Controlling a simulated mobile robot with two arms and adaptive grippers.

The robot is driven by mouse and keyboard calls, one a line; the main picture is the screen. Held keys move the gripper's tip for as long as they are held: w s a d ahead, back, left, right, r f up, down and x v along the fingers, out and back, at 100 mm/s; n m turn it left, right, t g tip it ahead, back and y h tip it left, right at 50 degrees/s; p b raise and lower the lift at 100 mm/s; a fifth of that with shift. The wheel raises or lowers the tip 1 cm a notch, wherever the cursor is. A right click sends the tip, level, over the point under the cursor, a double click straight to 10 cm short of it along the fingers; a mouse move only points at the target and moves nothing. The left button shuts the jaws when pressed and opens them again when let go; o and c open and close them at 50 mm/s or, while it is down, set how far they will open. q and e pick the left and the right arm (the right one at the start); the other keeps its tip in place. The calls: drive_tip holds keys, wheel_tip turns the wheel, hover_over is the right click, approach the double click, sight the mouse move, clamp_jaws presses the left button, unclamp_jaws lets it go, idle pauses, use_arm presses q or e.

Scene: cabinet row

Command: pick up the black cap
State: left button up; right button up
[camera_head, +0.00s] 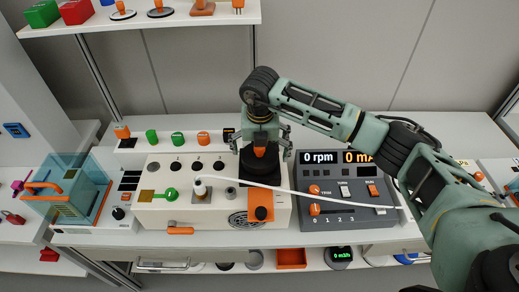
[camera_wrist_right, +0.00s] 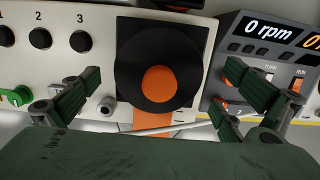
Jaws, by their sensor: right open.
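A round black piece with an orange centre (camera_wrist_right: 160,84) sits on a black square base on the pale console. I take it for the black cap, though its shape seen from above does not settle this. In the head view the black piece (camera_head: 260,168) is partly hidden by my right gripper (camera_head: 260,143). That gripper is open and points down over it. In the wrist view the fingers of my right gripper (camera_wrist_right: 155,88) are spread to either side of the black piece, with nothing held. My left gripper is not in view.
A grey panel (camera_head: 335,215) reading 0 rpm stands close on the right. A white cable (camera_head: 300,191) crosses in front of the black piece. Green and orange pieces (camera_head: 177,138) stand behind the console (camera_head: 160,215). A teal clear box (camera_head: 75,200) is at left.

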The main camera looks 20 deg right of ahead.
drive_tip(key=shift+f, duration=0.6)
drive_tip(key=shift+w, duration=0.1)
drive_tip(key=c, duration=1.1)
drive_tip(key=shift+c, duration=0.3)
drive_tip(key=shift+r, duration=0.15)
